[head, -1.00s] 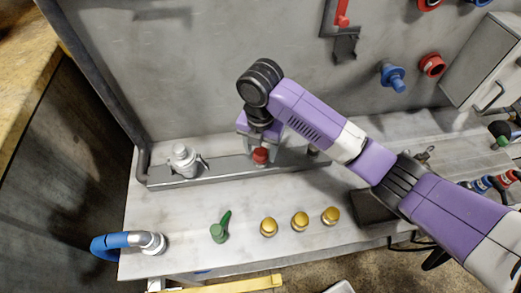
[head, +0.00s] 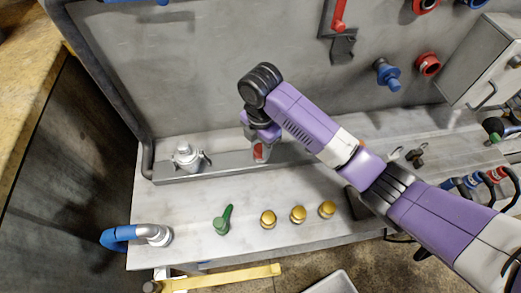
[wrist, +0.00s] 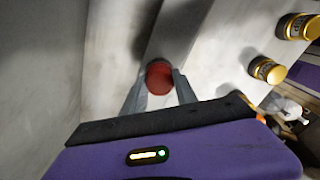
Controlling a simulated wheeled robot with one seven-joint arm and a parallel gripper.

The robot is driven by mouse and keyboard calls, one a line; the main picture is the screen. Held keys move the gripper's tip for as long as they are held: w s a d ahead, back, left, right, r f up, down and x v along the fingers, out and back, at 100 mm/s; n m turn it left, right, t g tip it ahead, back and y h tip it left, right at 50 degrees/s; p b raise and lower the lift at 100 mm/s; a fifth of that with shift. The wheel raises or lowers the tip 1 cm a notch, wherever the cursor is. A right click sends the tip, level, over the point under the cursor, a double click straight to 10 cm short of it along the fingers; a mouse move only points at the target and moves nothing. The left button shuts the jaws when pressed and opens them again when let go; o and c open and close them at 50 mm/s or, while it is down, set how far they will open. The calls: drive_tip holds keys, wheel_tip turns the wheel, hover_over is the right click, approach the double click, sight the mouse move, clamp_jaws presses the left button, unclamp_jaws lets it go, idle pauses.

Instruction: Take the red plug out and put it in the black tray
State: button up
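The red plug (head: 259,152) is at the grey rail along the back of the bench. My gripper (head: 258,148) points down around it, with a finger covering part of it. In the wrist view the red plug (wrist: 159,77) sits between my two grey fingertips (wrist: 159,84), one on each side. Both fingertips are very close to its sides; I cannot tell whether they press on it. Whether the plug is still seated is hidden.
Several gold knobs (head: 298,214) and a green lever (head: 223,220) stand on the bench front. A silver fitting (head: 186,156) stands on the rail left of the plug. A blue-handled pipe (head: 138,236) is at the front left. The grey wall rises close behind the rail.

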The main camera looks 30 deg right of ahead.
drive_tip(key=o, duration=0.4)
clamp_jaws()
drive_tip(key=n+b, duration=0.1)
drive_tip(key=n, duration=0.4)
drive_tip(key=shift+f+n+b, duration=0.1)
drive_tip(key=shift+n+b, duration=0.2)
drive_tip(key=shift+n, duration=0.3)
drive_tip(key=n+b, duration=0.1)
drive_tip(key=n, duration=0.1)
drive_tip(key=shift+n, duration=1.1)
